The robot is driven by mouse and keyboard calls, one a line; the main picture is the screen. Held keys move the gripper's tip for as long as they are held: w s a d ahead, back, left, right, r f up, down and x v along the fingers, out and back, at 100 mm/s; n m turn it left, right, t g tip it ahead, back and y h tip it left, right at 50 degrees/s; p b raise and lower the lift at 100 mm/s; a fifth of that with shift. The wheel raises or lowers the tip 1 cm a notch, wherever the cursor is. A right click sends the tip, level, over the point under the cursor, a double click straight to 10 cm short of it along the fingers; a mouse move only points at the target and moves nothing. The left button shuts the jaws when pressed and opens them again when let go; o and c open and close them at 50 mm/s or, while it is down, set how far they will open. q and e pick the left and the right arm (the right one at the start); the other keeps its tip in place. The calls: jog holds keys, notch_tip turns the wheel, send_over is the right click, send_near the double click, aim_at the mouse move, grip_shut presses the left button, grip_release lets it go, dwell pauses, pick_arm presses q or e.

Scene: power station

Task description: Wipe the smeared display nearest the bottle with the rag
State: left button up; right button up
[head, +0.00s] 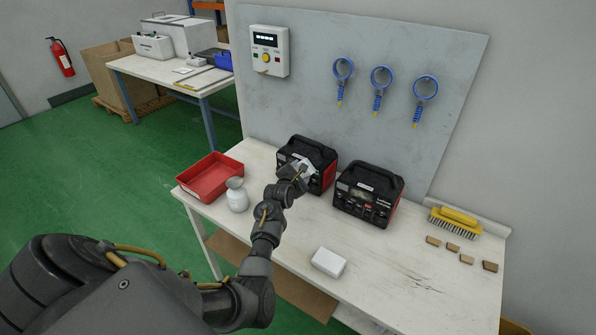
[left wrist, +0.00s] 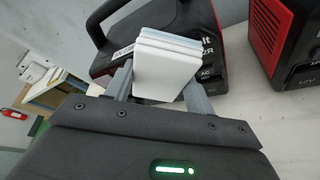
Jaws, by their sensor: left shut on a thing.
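My left gripper (head: 303,173) is shut on a folded white rag (left wrist: 165,68), which also shows in the head view (head: 306,165). The rag is in front of the left black and red power station (head: 313,150), the one nearest the white bottle (head: 237,196). My gripper and the rag cover much of that station's front, so its display is hidden. I cannot tell whether the rag touches it. A second power station (head: 370,192) stands to the right, its front panel visible. My right gripper is not in view.
A red tray (head: 210,178) is at the table's left end. A white block (head: 328,262) lies near the front edge. A yellow brush (head: 455,222) and several brown pieces (head: 453,247) lie at the right. Blue rings (head: 382,78) hang on the back panel. The table's front middle is mostly clear.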

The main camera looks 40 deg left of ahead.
pick_arm(q)
jog(key=shift+w+a+b, duration=0.15)
jog(key=shift+a+b, duration=0.25)
jog(key=shift+a, duration=3.3)
jog(key=shift+r, duration=0.1)
jog(key=p, duration=0.6)
send_near(287, 161)
jog(key=a+f, duration=0.2)
jog(key=shift+w+d, duration=0.1)
